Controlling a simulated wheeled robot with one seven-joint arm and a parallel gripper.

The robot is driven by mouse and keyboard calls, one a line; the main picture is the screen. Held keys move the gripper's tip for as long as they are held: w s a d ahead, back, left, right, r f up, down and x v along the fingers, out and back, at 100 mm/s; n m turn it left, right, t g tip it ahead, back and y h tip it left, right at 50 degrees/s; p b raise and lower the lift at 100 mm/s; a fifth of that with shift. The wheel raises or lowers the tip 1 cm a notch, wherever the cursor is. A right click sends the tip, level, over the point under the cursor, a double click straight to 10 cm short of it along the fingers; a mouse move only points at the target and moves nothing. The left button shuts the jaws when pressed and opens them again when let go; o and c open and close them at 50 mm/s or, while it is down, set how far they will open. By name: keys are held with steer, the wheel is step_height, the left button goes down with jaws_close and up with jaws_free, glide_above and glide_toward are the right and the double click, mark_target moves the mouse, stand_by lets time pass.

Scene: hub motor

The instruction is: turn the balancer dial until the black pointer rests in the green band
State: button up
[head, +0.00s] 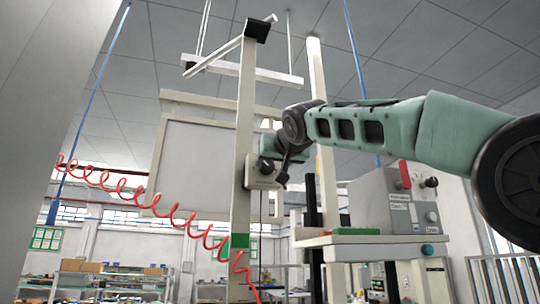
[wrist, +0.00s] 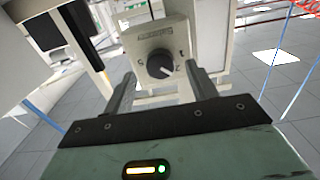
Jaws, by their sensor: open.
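The balancer dial (wrist: 160,64) is a round black knob with a pale mark, on the front of a beige box (wrist: 160,35) with printed marks beside the knob. In the head view the box (head: 253,180) is fixed to a tall cream post. My gripper (wrist: 159,72) is open, its fingers to either side of the dial in the wrist view; I cannot tell whether they touch it. In the head view my gripper (head: 284,174) is small and dark beside the box. A green band (head: 240,241) shows low on the post. I cannot make out the black pointer.
A red coiled hose (head: 125,193) hangs across the left and passes near the post's lower part. A grey control box (head: 392,205) stands on a bench to the right, beneath my arm. A pale panel (head: 195,165) stands behind the post. Shelves (head: 105,280) are far behind.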

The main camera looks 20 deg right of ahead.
mark_target(267, 168)
steer(key=shift+w+p, duration=0.45)
steer(key=shift+w, duration=0.9)
steer(key=c, duration=1)
